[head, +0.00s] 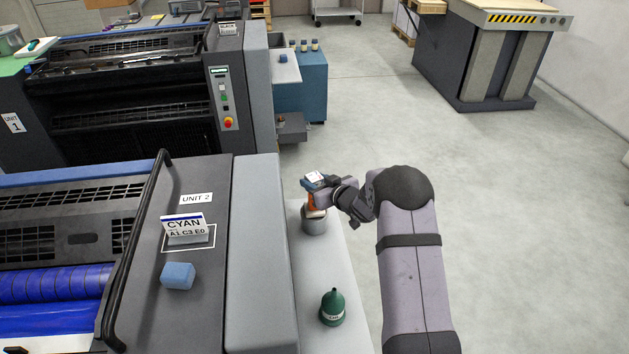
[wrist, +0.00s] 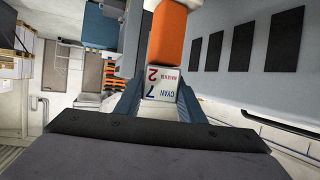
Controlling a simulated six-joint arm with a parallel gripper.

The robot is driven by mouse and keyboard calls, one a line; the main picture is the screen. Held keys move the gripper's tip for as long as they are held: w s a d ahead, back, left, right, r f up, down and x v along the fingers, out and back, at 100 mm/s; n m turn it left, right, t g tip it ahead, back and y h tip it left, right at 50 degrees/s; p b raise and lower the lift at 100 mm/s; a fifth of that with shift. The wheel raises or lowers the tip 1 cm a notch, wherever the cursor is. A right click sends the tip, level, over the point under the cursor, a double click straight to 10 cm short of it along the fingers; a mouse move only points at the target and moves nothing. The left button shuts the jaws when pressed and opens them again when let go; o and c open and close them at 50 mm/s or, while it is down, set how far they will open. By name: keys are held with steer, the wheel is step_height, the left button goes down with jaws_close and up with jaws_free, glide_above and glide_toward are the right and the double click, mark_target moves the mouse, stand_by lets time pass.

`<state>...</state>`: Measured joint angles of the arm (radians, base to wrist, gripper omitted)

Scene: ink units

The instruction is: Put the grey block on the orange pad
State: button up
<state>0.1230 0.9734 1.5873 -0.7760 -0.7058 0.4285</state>
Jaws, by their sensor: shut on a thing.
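My gripper (head: 317,187) is above the pale side shelf (head: 339,263). An orange, rounded body (wrist: 168,36) lies just beyond the label. It also shows in the head view (head: 310,202), below the fingers and above a grey cup (head: 314,224) on the shelf. I cannot tell whether it is joined to the labelled piece. I cannot clearly make out a grey block or a flat orange pad.
A blue block (head: 178,276) sits on the dark Unit 2 cover, near a CYAN sign (head: 184,224). A green bottle (head: 332,308) stands nearer on the side shelf. Small bottles (head: 304,46) stand on a blue cabinet (head: 302,85) behind.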

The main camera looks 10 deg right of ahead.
steer(key=shift+f, duration=0.1)
steer(key=shift+f, duration=0.15)
steer(key=o, duration=1)
steer(key=shift+o, duration=0.2)
steer(key=shift+r, duration=0.3)
steer(key=b+v, duration=0.3)
steer(key=v, duration=0.9)
steer(key=shift+d, duration=0.1)
